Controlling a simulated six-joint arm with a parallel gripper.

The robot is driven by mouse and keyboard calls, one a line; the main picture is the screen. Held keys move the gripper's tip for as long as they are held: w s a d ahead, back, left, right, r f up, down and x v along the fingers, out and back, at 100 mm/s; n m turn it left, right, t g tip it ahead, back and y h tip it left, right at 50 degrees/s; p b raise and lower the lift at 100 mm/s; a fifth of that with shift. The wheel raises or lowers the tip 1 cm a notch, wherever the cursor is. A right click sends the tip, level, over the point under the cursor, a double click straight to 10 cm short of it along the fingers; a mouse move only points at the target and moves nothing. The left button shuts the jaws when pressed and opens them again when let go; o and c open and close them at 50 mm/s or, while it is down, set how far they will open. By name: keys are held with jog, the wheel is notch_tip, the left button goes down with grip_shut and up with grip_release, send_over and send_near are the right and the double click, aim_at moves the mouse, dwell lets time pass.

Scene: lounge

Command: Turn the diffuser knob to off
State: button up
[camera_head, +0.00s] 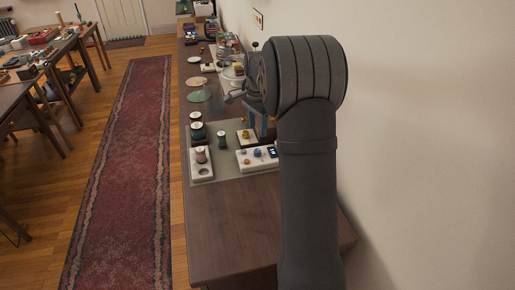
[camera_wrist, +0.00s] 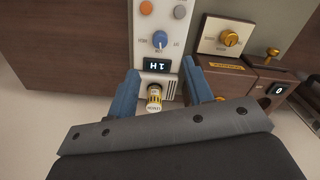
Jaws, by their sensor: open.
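A white panel (camera_wrist: 140,31) carries a blue round knob (camera_wrist: 160,39) with small labels around it, too small to read surely. Below the knob is a lit dark display (camera_wrist: 157,65) with characters like "HI". A small yellow-and-white cylinder (camera_wrist: 154,100) is just below the display. My gripper (camera_wrist: 160,72) is open, its blue fingers either side of the display and cylinder, holding nothing. Whether the fingers touch the panel cannot be told. In the camera_head view, a white device (camera_head: 245,161) with knobs and a display lies on the table, partly hidden by my arm.
To the right in the wrist view is a cream plate with a gold knob (camera_wrist: 229,39) and a brown box with a brass lever (camera_wrist: 272,54). In the camera_head view, several spools and jars stand left of the device. The near tabletop (camera_head: 232,220) is clear. A wall is at right.

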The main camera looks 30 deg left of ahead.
aim_at(258, 150)
notch_tip(258, 150, down, 10)
jog(key=shift+f, duration=0.1)
dwell(0.4)
jog(key=c, duration=1)
